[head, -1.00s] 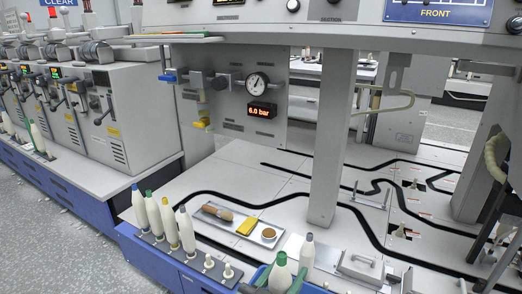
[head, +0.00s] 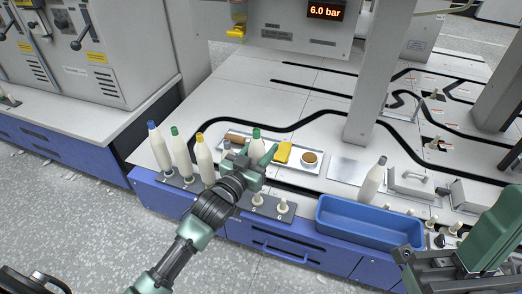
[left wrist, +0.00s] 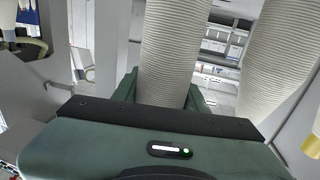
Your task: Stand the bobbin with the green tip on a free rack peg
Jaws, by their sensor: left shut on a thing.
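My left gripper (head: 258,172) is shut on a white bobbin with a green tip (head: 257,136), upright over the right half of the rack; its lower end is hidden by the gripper. In the left wrist view the ribbed white held bobbin (left wrist: 170,50) stands between the fingers. The dark rack (head: 278,214) holds several standing bobbins at its left, one of them also green-tipped (head: 180,152). Two bare pegs show right of my gripper, one (head: 257,199) nearer and one (head: 283,206) at the end. My right gripper (head: 425,262) is partly in view at lower right; its jaws are unclear.
A neighbouring bobbin (left wrist: 275,60) stands close to the right in the left wrist view. A blue bin (head: 365,226) is right of the rack, with a grey-tipped bobbin (head: 373,182) behind it. A tray (head: 232,133) with a yellow item (head: 284,152) lies behind the rack.

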